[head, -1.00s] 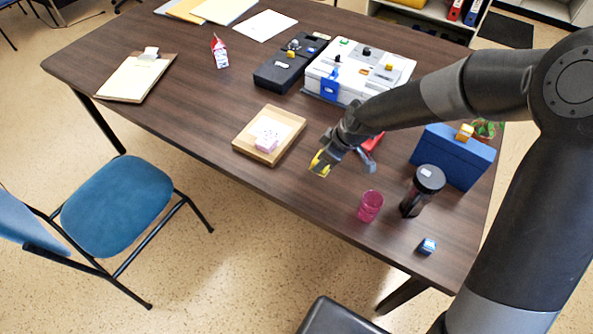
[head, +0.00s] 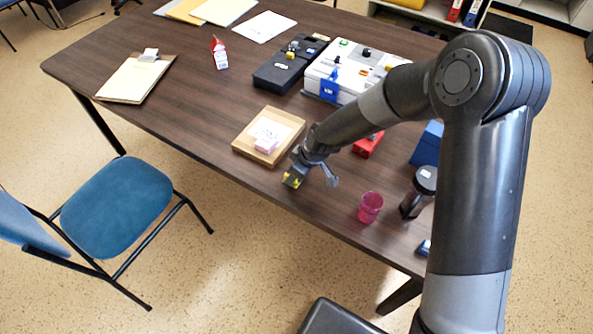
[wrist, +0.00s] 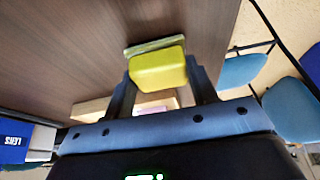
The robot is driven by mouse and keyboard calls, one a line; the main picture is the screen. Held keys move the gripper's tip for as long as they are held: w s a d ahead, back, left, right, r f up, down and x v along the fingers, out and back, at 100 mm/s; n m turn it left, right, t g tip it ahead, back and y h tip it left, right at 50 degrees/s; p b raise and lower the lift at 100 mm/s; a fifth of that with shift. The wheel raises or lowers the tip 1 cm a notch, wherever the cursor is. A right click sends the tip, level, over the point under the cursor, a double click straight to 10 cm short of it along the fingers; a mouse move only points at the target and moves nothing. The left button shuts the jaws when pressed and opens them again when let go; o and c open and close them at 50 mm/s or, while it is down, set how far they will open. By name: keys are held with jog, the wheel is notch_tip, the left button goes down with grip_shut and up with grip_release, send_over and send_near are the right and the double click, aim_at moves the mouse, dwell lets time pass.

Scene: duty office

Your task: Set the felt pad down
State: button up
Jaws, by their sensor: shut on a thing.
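The felt pad, a yellow block with a thin grey-green layer on its far face, is between my gripper's fingers in the wrist view (wrist: 158,70). In the head view it shows as a small yellow patch (head: 289,182) at the fingertips. My gripper (head: 294,178) is shut on it, low by the table's front edge, to the right of the wooden tray. The wrist view shows my gripper's two fingers (wrist: 161,82) on either side of the block. I cannot tell whether the pad touches the table.
A pink cup (head: 370,207) and a dark lidded jar (head: 416,195) stand to the right. A red box (head: 366,147) lies behind my wrist. The dark table (head: 190,110) is bare left of the tray.

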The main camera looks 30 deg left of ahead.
jog(key=shift+f, duration=0.25)
jog(key=o, duration=1)
jog(key=shift+c, duration=0.2)
jog(key=v, duration=1.2)
jog(key=shift+d+r, duration=0.15)
